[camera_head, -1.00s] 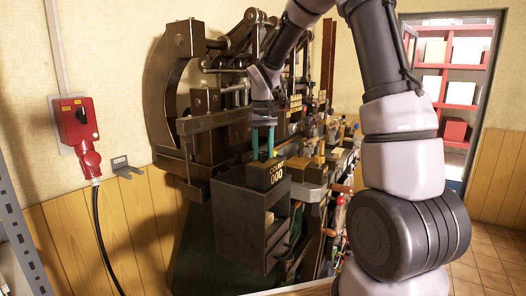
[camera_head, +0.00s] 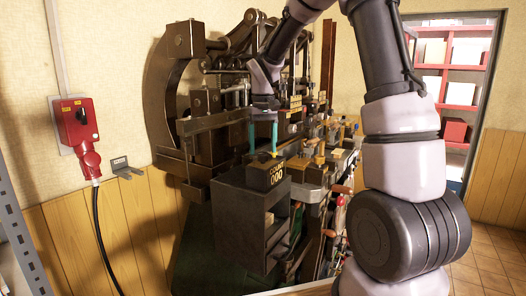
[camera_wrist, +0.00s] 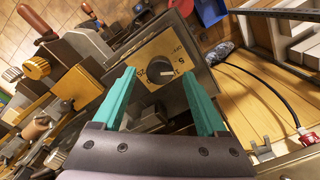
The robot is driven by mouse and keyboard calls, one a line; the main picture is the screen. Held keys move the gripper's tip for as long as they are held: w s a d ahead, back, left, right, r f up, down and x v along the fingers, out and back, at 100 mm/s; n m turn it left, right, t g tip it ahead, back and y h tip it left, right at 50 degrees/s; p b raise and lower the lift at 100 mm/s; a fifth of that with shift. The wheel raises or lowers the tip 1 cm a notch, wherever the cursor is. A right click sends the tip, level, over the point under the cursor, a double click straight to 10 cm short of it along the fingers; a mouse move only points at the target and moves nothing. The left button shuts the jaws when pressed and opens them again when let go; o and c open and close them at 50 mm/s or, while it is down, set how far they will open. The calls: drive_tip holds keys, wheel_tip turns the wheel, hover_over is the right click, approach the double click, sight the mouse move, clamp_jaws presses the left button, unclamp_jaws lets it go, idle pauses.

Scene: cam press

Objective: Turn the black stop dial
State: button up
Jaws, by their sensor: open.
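The black stop dial (camera_wrist: 159,73) is a round knob with a pale pointer mark, on a yellow number plate (camera_wrist: 179,47) in the wrist view. The plate sits on a dark grey box (camera_head: 235,181) below my gripper in the head view, where I cannot make out the dial itself. My gripper (camera_head: 263,151) has two teal fingers, spread apart and empty. In the wrist view the fingers of my gripper (camera_wrist: 159,76) straddle the dial in the picture, with their tips above the box top; no contact shows.
The dark cam press (camera_head: 178,90) rises behind the box. Levers and wooden-handled clamps (camera_head: 341,189) crowd its right side. A red wall switch (camera_head: 78,122) with a black cable (camera_head: 101,230) is at the left. A red shelf (camera_head: 466,105) shows through the doorway.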

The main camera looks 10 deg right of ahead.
sight(263, 153)
wheel_tip(263, 153, up, 9)
idle(0.3)
